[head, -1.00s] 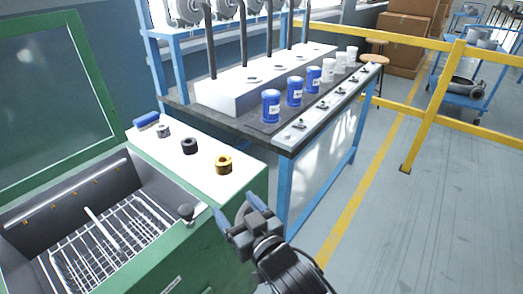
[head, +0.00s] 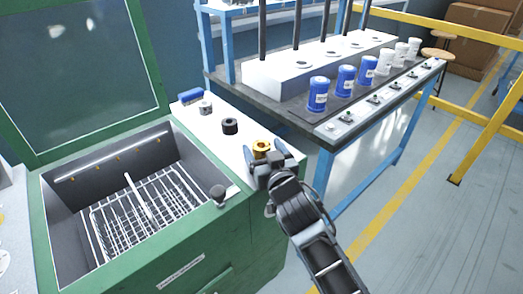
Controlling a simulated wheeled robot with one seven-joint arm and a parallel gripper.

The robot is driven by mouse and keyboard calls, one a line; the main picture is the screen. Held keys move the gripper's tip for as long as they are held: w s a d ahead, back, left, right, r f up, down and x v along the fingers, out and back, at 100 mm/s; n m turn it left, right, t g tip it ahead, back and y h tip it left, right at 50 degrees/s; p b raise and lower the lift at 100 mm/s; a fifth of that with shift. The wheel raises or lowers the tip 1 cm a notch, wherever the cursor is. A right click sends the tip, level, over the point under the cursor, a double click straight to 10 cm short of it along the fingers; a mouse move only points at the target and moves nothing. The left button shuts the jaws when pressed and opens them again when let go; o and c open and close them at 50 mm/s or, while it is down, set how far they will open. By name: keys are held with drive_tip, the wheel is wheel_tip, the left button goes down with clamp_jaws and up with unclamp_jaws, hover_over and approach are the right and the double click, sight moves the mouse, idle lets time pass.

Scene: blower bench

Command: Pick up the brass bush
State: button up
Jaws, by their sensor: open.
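The brass bush (head: 261,147) is a short gold-coloured ring on the white top at the right side of the green washer cabinet, near its front end. The gripper's body hides the near lower part of the bush. I cannot tell whether the fingers touch it.
A black bush (head: 230,126), a grey metal part (head: 205,108) and a blue item (head: 191,97) stand behind on the white top (head: 239,150). The open washer basket (head: 140,215) lies left. A bench with blue canisters (head: 318,94) stands right.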

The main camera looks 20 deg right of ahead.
drive_tip(key=shift+w, duration=0.15)
drive_tip(key=c, duration=1.3)
